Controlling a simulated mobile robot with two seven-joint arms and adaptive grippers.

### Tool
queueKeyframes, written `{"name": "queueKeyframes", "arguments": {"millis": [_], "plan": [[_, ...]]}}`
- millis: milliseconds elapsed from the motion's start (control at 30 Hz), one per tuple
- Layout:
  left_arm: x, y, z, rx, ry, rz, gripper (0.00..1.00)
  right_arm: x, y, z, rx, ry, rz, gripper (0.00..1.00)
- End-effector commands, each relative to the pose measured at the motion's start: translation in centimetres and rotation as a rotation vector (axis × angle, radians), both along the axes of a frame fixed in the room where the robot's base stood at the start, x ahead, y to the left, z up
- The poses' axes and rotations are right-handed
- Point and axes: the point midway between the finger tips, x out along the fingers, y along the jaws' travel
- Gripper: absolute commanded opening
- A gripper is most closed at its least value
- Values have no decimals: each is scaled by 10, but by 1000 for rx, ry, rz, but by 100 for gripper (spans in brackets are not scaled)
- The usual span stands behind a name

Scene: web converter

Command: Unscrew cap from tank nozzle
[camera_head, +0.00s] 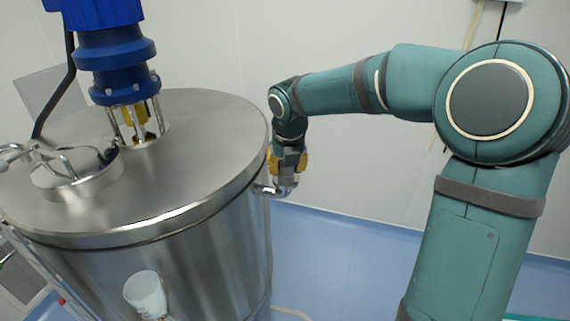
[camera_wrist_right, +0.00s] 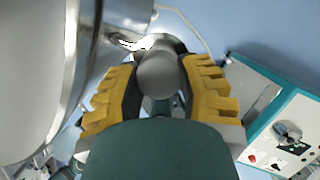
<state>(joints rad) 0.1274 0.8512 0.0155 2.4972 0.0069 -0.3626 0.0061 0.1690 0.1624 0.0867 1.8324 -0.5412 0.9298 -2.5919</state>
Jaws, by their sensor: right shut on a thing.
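The steel tank (camera_head: 225,245) stands at the left in the head view, with a flat lid. A short nozzle (camera_head: 265,189) sticks out of its right side just under the rim. My right gripper (camera_head: 288,168) is at the nozzle's end, pointing down. In the right wrist view, its two yellow-padded fingers (camera_wrist_right: 160,88) are closed on either side of a rounded grey metal cap (camera_wrist_right: 158,75). The nozzle behind the cap is mostly hidden in that view. In the head view the gripper covers most of the cap. My left gripper is not in view.
A blue motor (camera_head: 112,60) stands on the lid, with a hatch (camera_head: 75,175) beside it. A white cup-like part (camera_head: 147,293) is at the tank's front. A white and teal control panel (camera_wrist_right: 285,130) is at the right in the wrist view. Blue floor (camera_head: 330,245) is clear right of the tank.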

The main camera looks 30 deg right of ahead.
Motion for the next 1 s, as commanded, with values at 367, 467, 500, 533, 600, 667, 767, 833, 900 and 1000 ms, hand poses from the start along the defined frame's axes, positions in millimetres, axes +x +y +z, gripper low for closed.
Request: {"name": "queueKeyframes", "arguments": {"millis": [367,467,500,533,600,667,767,833,900,1000], "plan": [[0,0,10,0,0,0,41,0,-1,0,1,1,221,0],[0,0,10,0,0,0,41,0,-1,0,0,0,234,0],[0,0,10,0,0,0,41,0,-1,0,0,0,234,0],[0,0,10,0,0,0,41,0,-1,0,-1,0,233,0],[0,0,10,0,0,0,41,0,-1,0,0,1,233,0],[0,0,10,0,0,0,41,0,-1,0,0,1,233,54],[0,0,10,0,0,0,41,0,-1,0,0,1,232,61],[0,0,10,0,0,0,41,0,-1,0,0,1,232,61],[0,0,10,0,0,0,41,0,-1,0,0,1,232,61],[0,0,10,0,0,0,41,0,-1,0,0,1,223,61]]}}
